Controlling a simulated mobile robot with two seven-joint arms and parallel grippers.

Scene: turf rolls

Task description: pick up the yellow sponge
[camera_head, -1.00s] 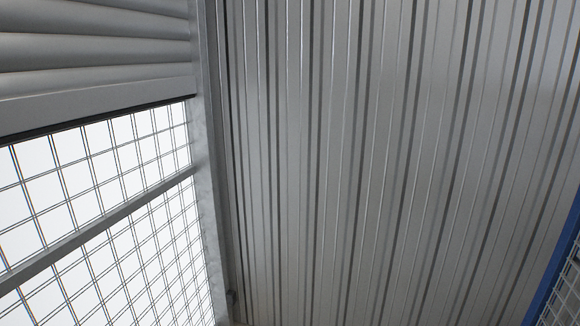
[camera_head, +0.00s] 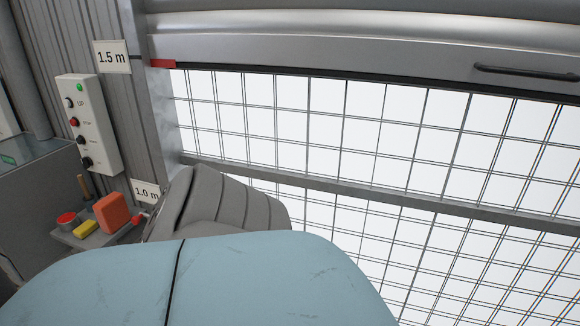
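The yellow sponge (camera_head: 85,229) lies on a small grey shelf (camera_head: 128,232) at the lower left of the head view. It is small and far off in the picture. A red round tin (camera_head: 67,219) is to its left and an orange-red block (camera_head: 111,212) to its right. Neither of my grippers shows in the head view, so nothing can be told of their state.
A large pale blue rounded surface (camera_head: 230,285) fills the lower front, with a dark grey ribbed thing (camera_head: 225,203) behind it. A control box (camera_head: 88,122) hangs on the wall above the shelf. A mesh gate (camera_head: 400,140) closes the right side.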

